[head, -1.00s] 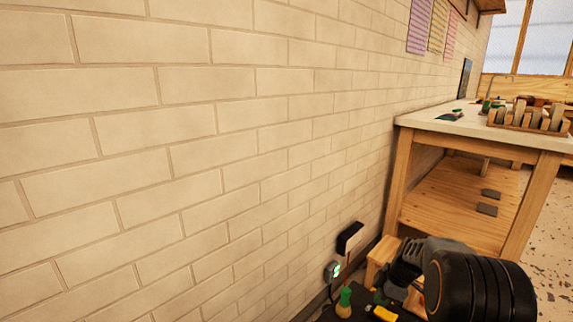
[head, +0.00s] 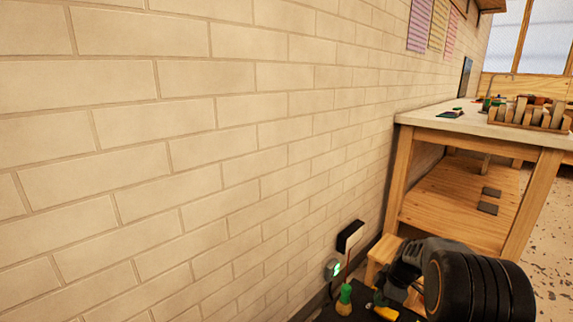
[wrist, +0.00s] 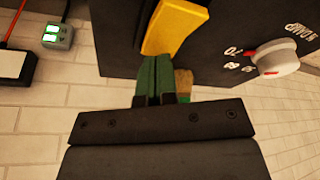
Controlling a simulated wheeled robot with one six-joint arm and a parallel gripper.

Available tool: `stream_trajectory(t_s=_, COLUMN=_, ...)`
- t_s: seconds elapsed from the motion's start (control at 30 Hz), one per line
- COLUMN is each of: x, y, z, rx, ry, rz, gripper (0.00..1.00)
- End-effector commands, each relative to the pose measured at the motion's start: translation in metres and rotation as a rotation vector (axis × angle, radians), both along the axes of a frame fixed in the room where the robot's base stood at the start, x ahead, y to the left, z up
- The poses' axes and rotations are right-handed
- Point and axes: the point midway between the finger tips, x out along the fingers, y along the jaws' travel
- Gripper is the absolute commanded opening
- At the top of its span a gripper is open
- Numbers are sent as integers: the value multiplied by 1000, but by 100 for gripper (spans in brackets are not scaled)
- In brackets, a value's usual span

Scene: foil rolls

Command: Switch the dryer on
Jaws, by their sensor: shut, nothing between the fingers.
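A dark box (wrist: 120,50), seemingly the dryer, fills the upper middle and right of the wrist view. A yellow bar (wrist: 175,24) lies across its face. A white dial (wrist: 276,60) sits at its right, its red mark facing small white symbols on the left. My gripper (wrist: 158,75) is shut and empty, with its green fingers together just below the yellow bar. I cannot tell whether they touch it. In the head view the dark box (head: 328,314) shows only partly at the bottom, with a yellow part (head: 386,313) visible on or above it.
A grey box with green lights (head: 333,270) is on the brick wall, also in the wrist view (wrist: 57,36). A black-and-white plate (head: 350,237) is above it. A green-topped wooden piece (head: 345,300) stands near the wall. A wooden workbench (head: 415,122) stands behind my arm.

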Motion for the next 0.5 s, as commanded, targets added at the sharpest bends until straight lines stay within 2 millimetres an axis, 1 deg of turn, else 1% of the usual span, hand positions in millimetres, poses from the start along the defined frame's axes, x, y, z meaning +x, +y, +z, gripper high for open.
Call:
stream_trajectory(t_s=0.17, x=0, y=0, z=-5, rx=0, ry=1, rz=0, gripper=0)
stream_trajectory(t_s=0.27, x=0, y=0, z=-3, rx=-1, ry=1, rz=-1, gripper=0)
stream_trajectory(t_s=0.37, x=0, y=-1, z=-1, rx=-1, ry=1, rz=-1, gripper=0)
stream_trajectory(t_s=0.5, x=0, y=-1, z=7, rx=0, ry=0, rz=-1, gripper=0)
